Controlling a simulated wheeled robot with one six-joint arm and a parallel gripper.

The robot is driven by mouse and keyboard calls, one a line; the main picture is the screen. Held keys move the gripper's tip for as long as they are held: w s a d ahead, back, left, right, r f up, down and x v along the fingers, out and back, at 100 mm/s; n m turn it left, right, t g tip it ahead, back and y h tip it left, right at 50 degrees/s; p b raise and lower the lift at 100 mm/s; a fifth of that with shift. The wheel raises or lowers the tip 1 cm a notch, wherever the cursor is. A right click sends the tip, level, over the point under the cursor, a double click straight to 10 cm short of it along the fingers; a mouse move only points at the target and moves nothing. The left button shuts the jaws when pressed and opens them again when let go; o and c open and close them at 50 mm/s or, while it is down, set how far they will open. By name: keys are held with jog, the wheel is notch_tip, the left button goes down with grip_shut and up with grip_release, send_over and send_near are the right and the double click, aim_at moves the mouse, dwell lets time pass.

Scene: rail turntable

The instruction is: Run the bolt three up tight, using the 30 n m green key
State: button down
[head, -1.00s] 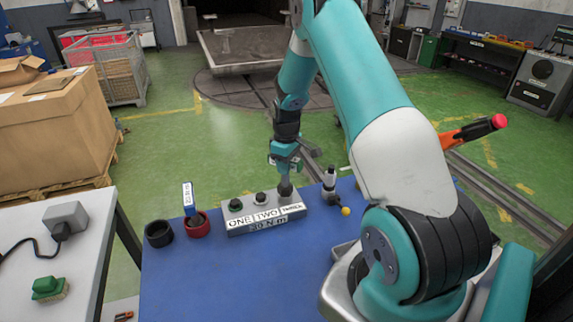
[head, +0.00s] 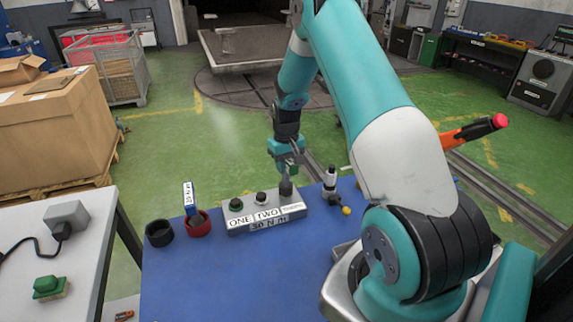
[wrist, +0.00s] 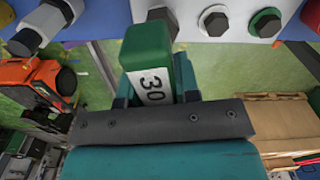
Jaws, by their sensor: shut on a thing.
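The green key (wrist: 158,65), marked 30, is between the fingers of my gripper (head: 287,165), which is shut on it. The grey block (head: 264,221), with its 30 N m plate, stands on the blue table. Bolt one (head: 236,205) has a green washer in the wrist view (wrist: 265,22). Bolt two (head: 261,198) is beside it and also shows in the wrist view (wrist: 214,20). My gripper is upright above the bolt three place at the block's right end, where a dark grey round piece (head: 286,188) shows. I cannot tell how far the key sits over the bolt.
A blue key (head: 189,198) stands in a red cup (head: 197,226). A black cup (head: 158,234) to its left looks empty. A black-and-white upright piece (head: 329,181) and a yellow ball (head: 346,211) are close right of the block. The front of the blue table (head: 235,285) is clear.

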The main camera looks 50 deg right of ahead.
jog(key=shift+m, duration=0.7)
jog(key=shift+m, duration=0.7)
jog(key=shift+m, duration=0.7)
jog(key=shift+a+m, duration=0.1)
jog(key=shift+m, duration=0.5)
